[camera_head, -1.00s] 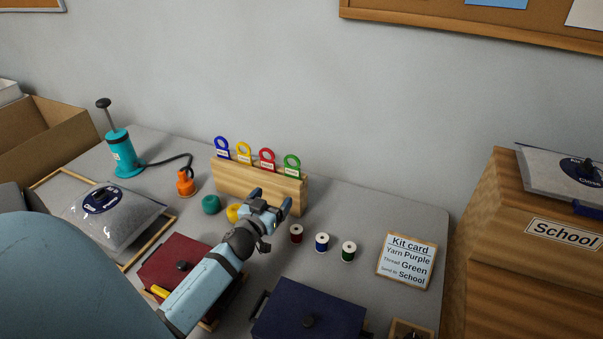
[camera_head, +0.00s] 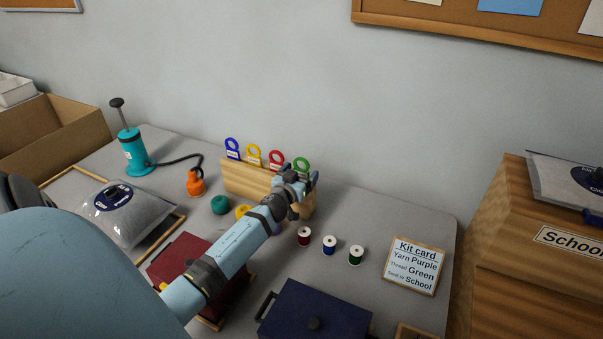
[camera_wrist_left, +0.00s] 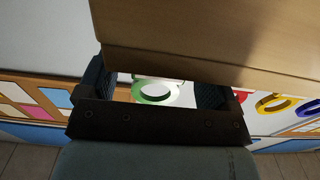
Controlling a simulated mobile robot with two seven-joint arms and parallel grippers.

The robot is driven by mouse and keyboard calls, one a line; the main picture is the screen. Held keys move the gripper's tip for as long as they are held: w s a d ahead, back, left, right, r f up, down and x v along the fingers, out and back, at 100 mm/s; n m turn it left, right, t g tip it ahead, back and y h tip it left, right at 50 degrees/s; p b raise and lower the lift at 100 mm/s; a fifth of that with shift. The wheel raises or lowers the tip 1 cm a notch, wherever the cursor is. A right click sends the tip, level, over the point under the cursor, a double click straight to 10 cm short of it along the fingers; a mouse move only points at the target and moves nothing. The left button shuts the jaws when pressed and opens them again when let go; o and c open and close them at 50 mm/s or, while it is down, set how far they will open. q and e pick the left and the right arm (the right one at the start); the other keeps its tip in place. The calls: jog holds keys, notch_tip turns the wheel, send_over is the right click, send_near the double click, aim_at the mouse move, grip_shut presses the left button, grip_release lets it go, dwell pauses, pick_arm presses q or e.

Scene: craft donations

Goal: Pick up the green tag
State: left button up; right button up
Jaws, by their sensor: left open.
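The green tag (camera_head: 302,163), a ring-topped tag, stands at the right end of a wooden rack (camera_head: 240,180) on the table. My left gripper (camera_head: 302,176) is open at the rack's right end, just in front of and below the green ring, and partly hides the tag. In the left wrist view, the green ring (camera_wrist_left: 146,98) shows between the two open fingers. I cannot tell whether either finger touches it. The tag's lower part is hard to make out. My right gripper is not in view.
Red (camera_head: 276,157), yellow (camera_head: 253,153) and blue (camera_head: 232,147) tags stand left of the green one. Thread spools (camera_head: 329,245), a kit card (camera_head: 414,266) and a dark blue box (camera_head: 315,312) lie to the right and front. The wall (camera_head: 270,70) is behind.

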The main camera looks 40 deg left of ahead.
pick_arm(q)
jog(key=shift+w+a, duration=0.15)
jog(key=shift+w, duration=0.25)
jog(key=shift+c, duration=0.4)
jog(key=c, duration=0.9)
jog(key=shift+r, duration=0.5)
notch_tip(320, 180, up, 19)
jog(key=p, duration=0.3)
jog(key=shift+p, duration=0.4)
